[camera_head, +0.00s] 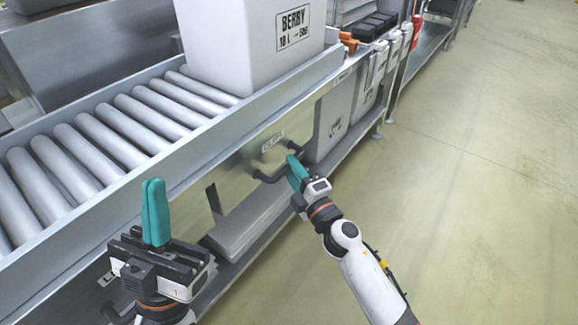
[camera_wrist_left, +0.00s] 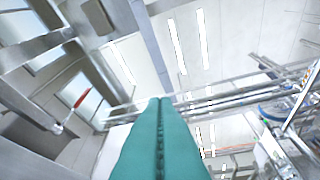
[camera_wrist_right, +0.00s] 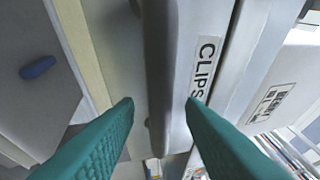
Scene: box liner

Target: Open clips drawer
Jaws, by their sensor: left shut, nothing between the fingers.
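The clips drawer (camera_head: 236,172) is a grey metal front under the roller conveyor, seemingly flush with the frame. Its CLIPS label (camera_wrist_right: 205,66) reads clearly in the right wrist view; in the head view the label (camera_head: 272,141) is small. A dark bar handle (camera_head: 266,179) sits below the label. My right gripper (camera_head: 291,158) is at the handle's right end. In the right wrist view its teal fingers are apart, with the handle (camera_wrist_right: 160,60) running between their tips; contact cannot be told. My left gripper (camera_head: 154,183) is shut and empty, pointing up, left of the drawer.
A large white BERRY box (camera_head: 235,45) stands on the conveyor rollers (camera_head: 120,125). A grey bin (camera_head: 330,120) sits right of the drawer. A lower shelf (camera_head: 250,222) holds flat grey pieces. The floor (camera_head: 480,180) on the right is clear.

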